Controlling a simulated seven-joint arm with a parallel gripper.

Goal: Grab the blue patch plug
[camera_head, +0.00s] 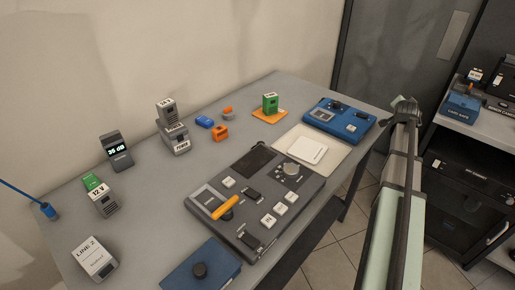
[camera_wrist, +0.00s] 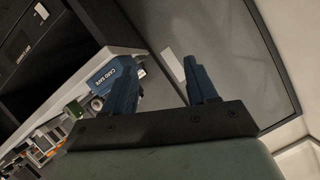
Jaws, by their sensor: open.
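A small blue plug (camera_head: 48,211) with a thin blue cable is at the far left edge of the grey table (camera_head: 128,222). The cable runs up and out of the picture at the left. My gripper (camera_head: 405,103) is beyond the table's right side, far from the plug. In the wrist view its two blue fingers (camera_wrist: 163,78) are apart with nothing between them. The plug does not show in the wrist view.
A dark console (camera_head: 258,200) with an orange handle fills the table's middle. Near the plug stand a 12 V block (camera_head: 103,200), a LINE 2 block (camera_head: 95,258) and a meter (camera_head: 116,150). A blue device (camera_head: 340,118) sits at the right. A shelf (camera_head: 480,125) stands beyond.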

